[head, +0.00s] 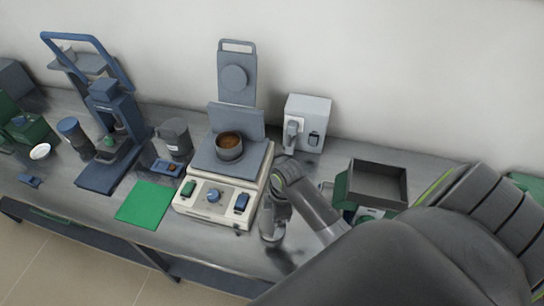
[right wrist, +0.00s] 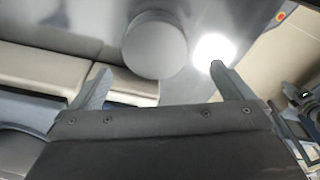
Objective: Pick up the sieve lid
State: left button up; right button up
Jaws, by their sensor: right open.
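A plain round grey disc, which looks like the sieve lid (right wrist: 155,48), lies on the grey table in the right wrist view. My right gripper (right wrist: 158,68) is open, with one finger to each side of the disc's near edge. The disc lies between and beyond the fingertips, and I cannot tell the height gap. In the head view my right arm reaches down beside the shaker, and the lid is not clearly visible there. A round grey sieve (head: 229,154) with brown material inside stands on the shaker. My left gripper is not in view.
The beige shaker (head: 215,205) with its upright plate (head: 237,80) stands left of my right arm. An open grey box (head: 377,183) is to the right. A white wall unit (head: 306,122) is behind. A green mat (head: 146,205) lies left of the shaker.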

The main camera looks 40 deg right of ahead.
aim_at(272, 224)
jog(key=shift+f, duration=0.3)
jog(key=f, duration=0.1)
jog(key=f+p, duration=0.1)
jog(key=f, duration=0.1)
jog(key=shift+w+f+p, duration=0.25)
jog(key=shift+w+p, duration=0.05)
jog(key=shift+w, duration=0.05)
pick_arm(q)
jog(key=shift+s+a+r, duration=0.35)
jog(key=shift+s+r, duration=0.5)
pick_arm(e)
jog(key=shift+a+f, duration=0.1)
jog(key=shift+f, duration=0.5)
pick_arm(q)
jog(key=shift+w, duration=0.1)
pick_arm(e)
jog(key=c, duration=0.9)
jog(key=shift+c, duration=0.2)
